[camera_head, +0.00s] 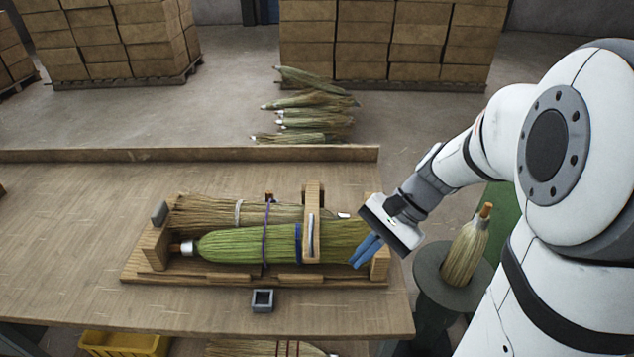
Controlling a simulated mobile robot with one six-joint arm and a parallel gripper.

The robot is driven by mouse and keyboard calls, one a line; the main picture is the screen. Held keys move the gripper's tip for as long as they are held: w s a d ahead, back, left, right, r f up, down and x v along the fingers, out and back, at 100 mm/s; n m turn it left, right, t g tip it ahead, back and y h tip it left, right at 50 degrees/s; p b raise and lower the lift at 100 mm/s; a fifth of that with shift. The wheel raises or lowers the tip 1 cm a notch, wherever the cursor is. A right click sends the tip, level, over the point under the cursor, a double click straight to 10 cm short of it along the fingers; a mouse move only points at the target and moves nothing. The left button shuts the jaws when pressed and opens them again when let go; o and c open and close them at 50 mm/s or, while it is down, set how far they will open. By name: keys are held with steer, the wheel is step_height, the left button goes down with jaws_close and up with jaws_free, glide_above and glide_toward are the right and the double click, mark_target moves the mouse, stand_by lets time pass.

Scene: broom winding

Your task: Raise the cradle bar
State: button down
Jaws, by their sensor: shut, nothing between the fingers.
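A wooden cradle (140,270) sits on the workbench, with low end blocks and a front rail. A green broom bundle (225,246) lies in it, bound with a purple band, and a tan bundle (200,212) lies behind it. What looks like the cradle bar (312,200) is a pale wooden piece crossing over both bundles, right of the middle, with a blue strip near its front part. My gripper (362,258) is shut and empty, its blue fingers angled down at the right end of the green bundle, right of the bar. Whether the fingers touch the bristles is unclear.
A small dark square holder (262,300) stands in front of the cradle. The bench (70,230) is clear to the left. A broom head (467,250) stands on a round stand at right. Bundles (310,108) lie on the floor behind; a yellow crate (125,344) is below.

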steer(key=w+d+f+m+t+y+b, duration=0.3)
steer(key=w+f+m+y, duration=0.65)
steer(key=w, duration=0.25)
steer(key=a+p, duration=0.1)
steer(key=a, duration=0.9)
steer(key=shift+w+f, duration=0.2)
steer(key=shift+f, duration=0.25)
steer(key=shift+h, duration=0.25)
